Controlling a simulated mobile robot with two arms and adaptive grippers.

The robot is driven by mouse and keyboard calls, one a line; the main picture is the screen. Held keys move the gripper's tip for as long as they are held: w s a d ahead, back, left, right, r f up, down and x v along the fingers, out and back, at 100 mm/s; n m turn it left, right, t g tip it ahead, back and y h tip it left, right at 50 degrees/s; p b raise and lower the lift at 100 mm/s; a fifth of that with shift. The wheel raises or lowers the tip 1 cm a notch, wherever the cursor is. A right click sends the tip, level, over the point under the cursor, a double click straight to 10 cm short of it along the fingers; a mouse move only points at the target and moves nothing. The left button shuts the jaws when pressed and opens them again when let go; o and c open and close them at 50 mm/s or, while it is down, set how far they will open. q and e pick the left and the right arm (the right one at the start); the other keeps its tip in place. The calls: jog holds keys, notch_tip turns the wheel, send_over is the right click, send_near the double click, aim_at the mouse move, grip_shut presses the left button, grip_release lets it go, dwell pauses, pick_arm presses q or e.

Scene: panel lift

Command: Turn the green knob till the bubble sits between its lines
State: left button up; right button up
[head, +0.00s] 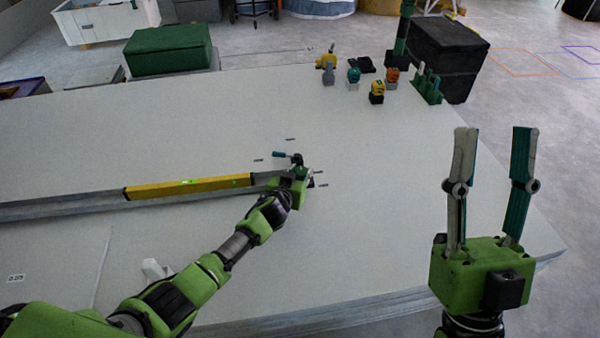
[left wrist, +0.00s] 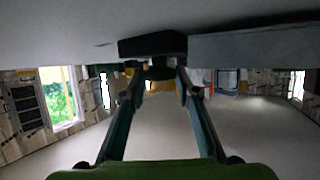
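A yellow level (head: 190,187) lies along a grey rail on the white panel. It has small green vials, but the bubble and its lines are too small to read. The green knob is not clearly seen there. In the left wrist view, the fingertips (left wrist: 160,73) converge on either side of a dark part under a black block (left wrist: 152,44); whether they grip it is unclear. My right gripper (head: 493,135) is open and empty, pointing up.
The large white panel (head: 400,200) is mostly clear. Small yellow, teal and orange tools (head: 354,76) stand at its far edge, with a green rack (head: 427,87). A black box (head: 450,55) and a green box (head: 168,50) stand beyond.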

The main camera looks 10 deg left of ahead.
pick_arm(q)
jog(key=c, duration=0.3)
jog(key=shift+c, duration=0.2)
